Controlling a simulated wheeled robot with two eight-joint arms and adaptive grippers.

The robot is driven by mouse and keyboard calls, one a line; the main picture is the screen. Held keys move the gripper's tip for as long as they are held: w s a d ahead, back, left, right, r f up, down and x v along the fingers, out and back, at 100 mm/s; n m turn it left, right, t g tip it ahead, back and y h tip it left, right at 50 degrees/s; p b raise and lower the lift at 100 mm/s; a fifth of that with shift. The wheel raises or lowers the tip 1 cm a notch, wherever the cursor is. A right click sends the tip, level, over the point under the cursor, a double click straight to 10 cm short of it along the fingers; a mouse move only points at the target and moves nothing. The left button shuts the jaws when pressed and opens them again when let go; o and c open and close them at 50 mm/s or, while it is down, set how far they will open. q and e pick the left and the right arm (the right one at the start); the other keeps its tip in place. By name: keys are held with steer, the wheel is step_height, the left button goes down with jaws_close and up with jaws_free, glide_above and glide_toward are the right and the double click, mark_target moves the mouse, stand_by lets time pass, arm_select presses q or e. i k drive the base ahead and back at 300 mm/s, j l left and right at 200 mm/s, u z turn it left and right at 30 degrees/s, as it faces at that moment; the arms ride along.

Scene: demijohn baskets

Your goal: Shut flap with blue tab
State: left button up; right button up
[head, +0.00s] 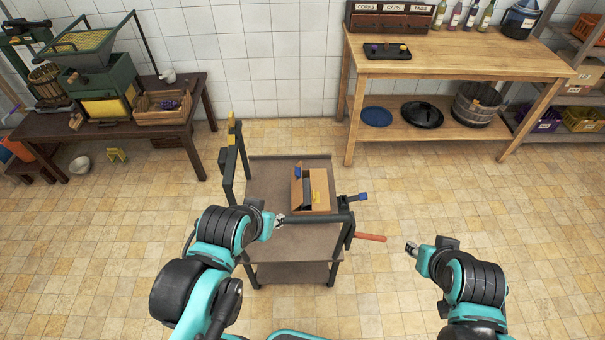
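A small open cardboard box (320,200) stands on the top of a brown trolley (262,185). A blue tab (298,172) shows at the box's upper left, on a flap that appears raised. My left gripper (281,219) is over the trolley, just below and left of the box in the picture, apart from the tab. My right gripper (410,247) is over the floor to the right of the trolley. Both grippers hold nothing visible; their finger gaps are too small to tell.
A dark frame with yellow parts (232,135) rises at the trolley's left. A black bar clamp with a blue end (363,196) and a red handle (370,238) juts out on the right. A wooden bench (455,55) and a dark table (190,115) stand behind. Floor between is clear.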

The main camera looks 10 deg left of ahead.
mark_target(297, 194)
steer(key=i+l+u, duration=0.1)
steer(key=l+u, duration=0.3)
steer(key=l, duration=0.75)
steer(key=k+l+u, duration=0.1)
steer(key=l+u, duration=0.35)
steer(key=l, duration=0.65)
steer(key=i+l+u, duration=0.2)
steer(key=l, duration=0.25)
steer(key=l+u, duration=0.25)
steer(key=l, duration=0.2)
steer(key=i+l+u, duration=0.2)
steer(key=l, duration=0.25)
steer(key=i+l+u, duration=0.9)
steer(key=i, duration=0.2)
steer(key=j, duration=0.1)
